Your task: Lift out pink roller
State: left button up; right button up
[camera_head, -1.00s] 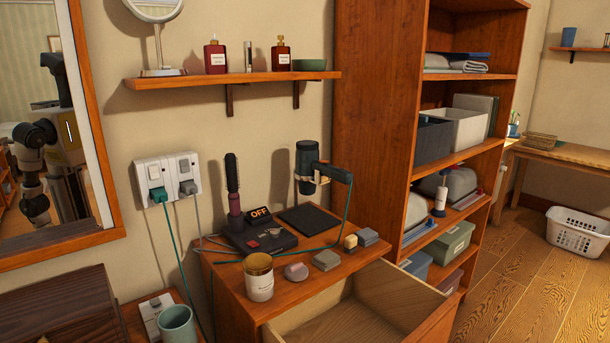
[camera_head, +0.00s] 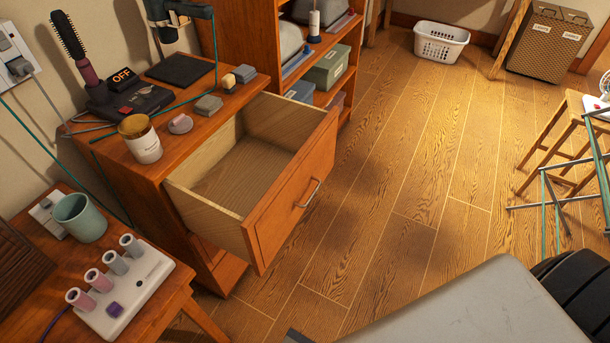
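A white roller base (camera_head: 150,290) sits on the small wooden table at the lower left. Several upright rollers stand in a row along it. The nearest roller (camera_head: 80,298) is pink, and the roller beside it (camera_head: 98,280) is also pink. The two farther rollers (camera_head: 115,262) look greyer, the farthest one (camera_head: 131,244) perhaps slightly pinkish. A small purple button (camera_head: 114,309) is on the base. Neither of my grippers is in view.
A green cup (camera_head: 80,217) stands just behind the rollers. The cabinet's open, empty drawer (camera_head: 190,208) juts out to the right. A candle jar (camera_head: 140,138), a hair brush (camera_head: 77,50) and an "OFF" unit (camera_head: 135,98) stand on the cabinet.

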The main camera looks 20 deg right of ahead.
aim_at(83, 301)
jog(key=u, duration=1.1)
